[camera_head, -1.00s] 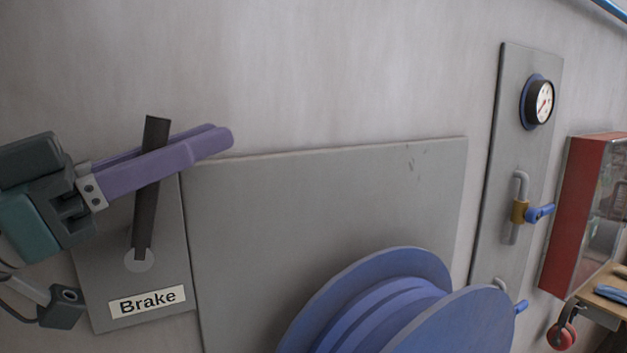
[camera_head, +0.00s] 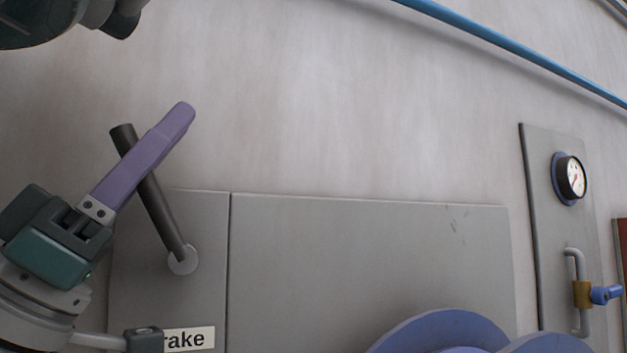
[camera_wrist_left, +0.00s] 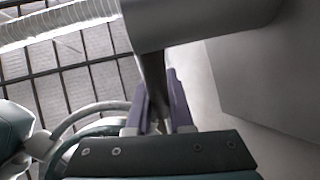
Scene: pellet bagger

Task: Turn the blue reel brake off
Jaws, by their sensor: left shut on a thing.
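The brake lever (camera_head: 160,210) is a dark bar on a round grey pivot (camera_head: 183,261), mounted on a grey wall panel (camera_head: 205,225). A white label (camera_head: 190,339) below it reads "rake", its first letter covered by my arm. The lever leans up and to the left. My left gripper (camera_head: 183,113) has purple fingers closed across the lever's upper part, with the fingertips reaching past it up and right. In the left wrist view the lever (camera_wrist_left: 153,80) passes between the fingers. The blue reel (camera_head: 440,330) shows partly at the bottom edge. My right gripper is not in view.
A wide grey panel (camera_head: 370,260) adjoins the lever's panel on the right. A blue pipe (camera_head: 510,50) crosses the upper right. The wall above the lever is bare.

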